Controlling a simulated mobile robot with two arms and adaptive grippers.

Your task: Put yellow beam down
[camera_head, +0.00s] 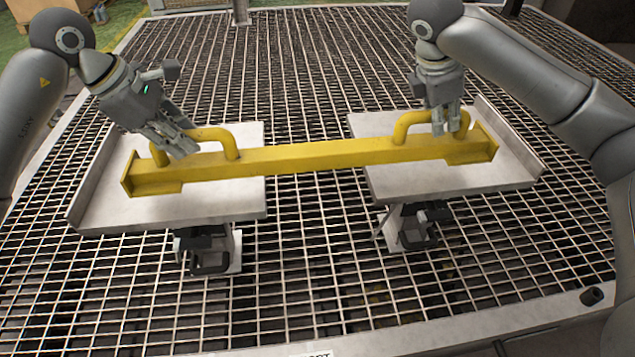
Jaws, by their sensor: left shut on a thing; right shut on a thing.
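The yellow beam (320,155) lies across two pale metal plates, a left plate (105,208) and a right plate (385,182), spanning the gap between them. It has a loop handle near each end. My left gripper (182,147) is shut on the left handle (230,143). My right gripper (448,126) is shut on the right handle (403,127). The beam looks level and rests on or just above the plates; I cannot tell whether it touches them. The gripper fingers hide parts of both handles.
The plates sit on dark clamp-like supports (208,250) and (420,225) above a metal grating (330,255). Each plate has a raised outer edge. The grating around the plates is mostly clear. A cardboard box (45,15) stands beyond it at the back left.

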